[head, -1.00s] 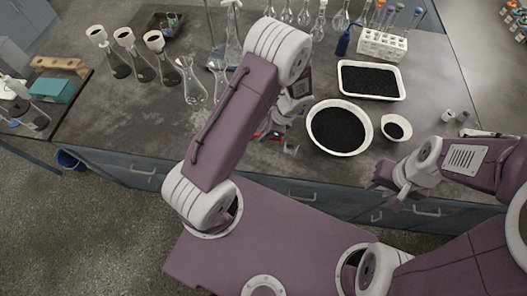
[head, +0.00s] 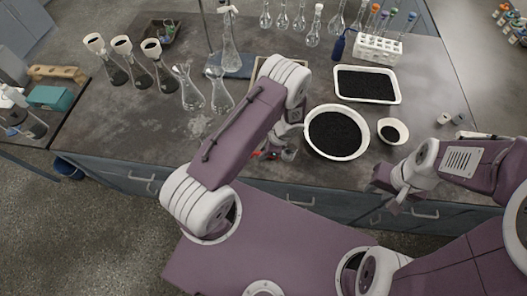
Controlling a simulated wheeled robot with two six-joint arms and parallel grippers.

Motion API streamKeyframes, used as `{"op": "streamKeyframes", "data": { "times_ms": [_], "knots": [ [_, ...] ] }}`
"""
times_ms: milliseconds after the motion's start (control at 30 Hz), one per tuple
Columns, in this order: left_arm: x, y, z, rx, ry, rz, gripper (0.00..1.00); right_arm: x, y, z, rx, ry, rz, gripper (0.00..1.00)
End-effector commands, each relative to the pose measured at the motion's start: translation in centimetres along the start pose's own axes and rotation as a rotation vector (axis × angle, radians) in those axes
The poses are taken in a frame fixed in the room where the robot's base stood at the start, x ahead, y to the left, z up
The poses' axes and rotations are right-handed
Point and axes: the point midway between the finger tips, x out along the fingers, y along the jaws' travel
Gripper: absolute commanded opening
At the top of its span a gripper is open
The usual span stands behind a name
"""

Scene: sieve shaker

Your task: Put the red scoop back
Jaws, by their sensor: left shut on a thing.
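A small patch of red (head: 257,154), likely the red scoop, shows at the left gripper near the front edge of the bench. My arm hides most of it. My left gripper (head: 274,153) is shut on it, low over the bench and just left of the round white bowl (head: 309,143). My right gripper (head: 383,190) hangs in front of the bench edge, apart from everything on the bench; its finger gap is not clear.
The round bowl, a small white bowl (head: 381,138) and a white tray (head: 398,97) hold black grains. A tube rack (head: 378,50) stands behind. Several glass flasks (head: 190,95) stand to the left. The front left bench is clear.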

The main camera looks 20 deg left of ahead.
Motion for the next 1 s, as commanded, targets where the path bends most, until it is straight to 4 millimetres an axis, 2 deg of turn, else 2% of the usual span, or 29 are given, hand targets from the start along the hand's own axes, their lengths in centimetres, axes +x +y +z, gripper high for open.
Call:
{"op": "streamKeyframes", "data": {
  "times_ms": [167, 200, 267, 533, 667, 767, 1000],
  "knots": [
    [0.4, 0.0, -0.1, 0.0, -0.001, 0.001, 0.0, 0.5, 0.0, 0.1, 0.0, 0.0, 0.0, 0.36],
    [0.3, 0.0, -0.1, 0.0, -0.001, 0.001, 0.29, 0.3, 0.0, 0.0, 0.0, 0.0, 0.0, 0.36],
    [0.2, 0.0, -0.1, 0.0, -0.001, 0.001, 0.43, 0.3, 0.0, 0.0, 0.0, 0.0, 0.0, 0.36],
    [0.2, 0.0, -0.1, 0.0, -0.001, 0.001, 0.43, 0.2, 0.0, 0.0, 0.0, 0.0, 0.0, 0.36],
    [-0.5, 0.0, 0.0, 0.001, 0.0, -0.001, 0.43, 0.1, 0.0, 0.0, 0.0, 0.0, 0.0, 0.36],
    [-2.1, -0.1, -0.1, 0.001, 0.002, -0.005, 0.43, 0.4, 0.0, 0.0, 0.0, 0.0, 0.0, 0.36],
    [-8.2, -0.1, -0.1, 0.0, 0.003, -0.006, 0.43, 1.2, 0.0, 0.1, 0.0, 0.0, 0.0, 0.36]
  ]
}}
